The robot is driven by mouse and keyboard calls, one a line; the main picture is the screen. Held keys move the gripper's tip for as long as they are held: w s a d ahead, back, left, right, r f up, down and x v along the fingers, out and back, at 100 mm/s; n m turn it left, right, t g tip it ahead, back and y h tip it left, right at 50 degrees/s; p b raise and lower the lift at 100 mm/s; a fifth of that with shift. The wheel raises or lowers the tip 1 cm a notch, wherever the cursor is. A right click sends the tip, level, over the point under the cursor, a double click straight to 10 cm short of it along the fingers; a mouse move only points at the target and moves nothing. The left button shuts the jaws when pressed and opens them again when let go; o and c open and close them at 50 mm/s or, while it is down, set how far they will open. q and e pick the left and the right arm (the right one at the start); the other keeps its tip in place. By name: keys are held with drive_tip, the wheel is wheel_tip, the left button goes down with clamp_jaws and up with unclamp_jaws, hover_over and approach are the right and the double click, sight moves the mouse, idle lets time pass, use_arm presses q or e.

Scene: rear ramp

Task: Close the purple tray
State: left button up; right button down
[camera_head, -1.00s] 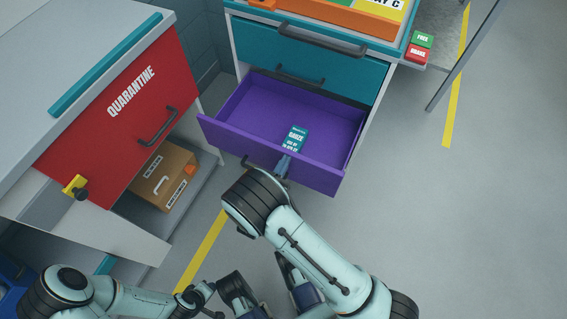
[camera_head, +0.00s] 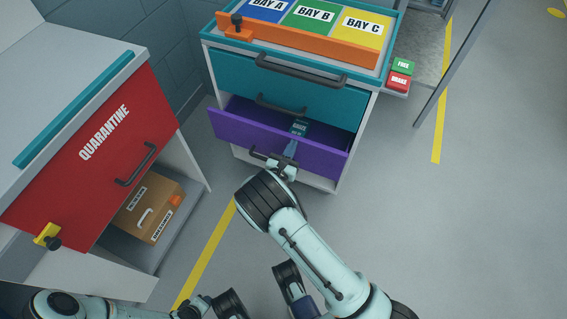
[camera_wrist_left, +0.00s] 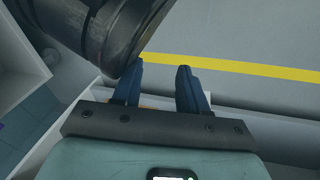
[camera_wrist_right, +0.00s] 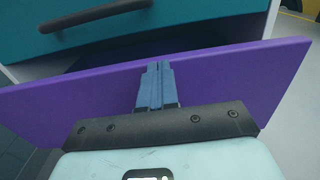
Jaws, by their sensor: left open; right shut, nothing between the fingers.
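The purple tray (camera_head: 275,140) is a drawer below a teal one in the bay cabinet. It stands partly open, its front panel ahead of the cabinet face. A teal gauze packet (camera_head: 299,128) shows inside, behind the front panel. My right gripper (camera_head: 291,150) is shut and empty at the tray's front; the right wrist view shows its fingertips (camera_wrist_right: 158,68) against or very close to the purple panel (camera_wrist_right: 230,85). Contact cannot be told for sure. My left gripper (camera_wrist_left: 160,68) is open and empty, low over the floor, away from the tray.
A teal drawer (camera_head: 290,90) above is shut. The cabinet top carries an orange bar (camera_head: 300,45) and bay labels. A red quarantine front (camera_head: 105,150) and a cardboard box (camera_head: 150,208) are at left. Green and red buttons (camera_head: 400,74) are at right. Floor on the right is clear.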

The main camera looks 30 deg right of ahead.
use_arm(q)
drive_tip(key=shift+g, duration=0.7)
drive_tip(key=s+f, duration=0.1)
drive_tip(key=s+f+b, duration=0.1)
drive_tip(key=s+f, duration=0.1)
drive_tip(key=shift+s+a+b, duration=0.3)
drive_tip(key=shift+s, duration=0.1)
use_arm(e)
drive_tip(key=x, duration=0.9)
drive_tip(key=shift+d+r, duration=0.2)
drive_tip(key=shift+d, duration=0.1)
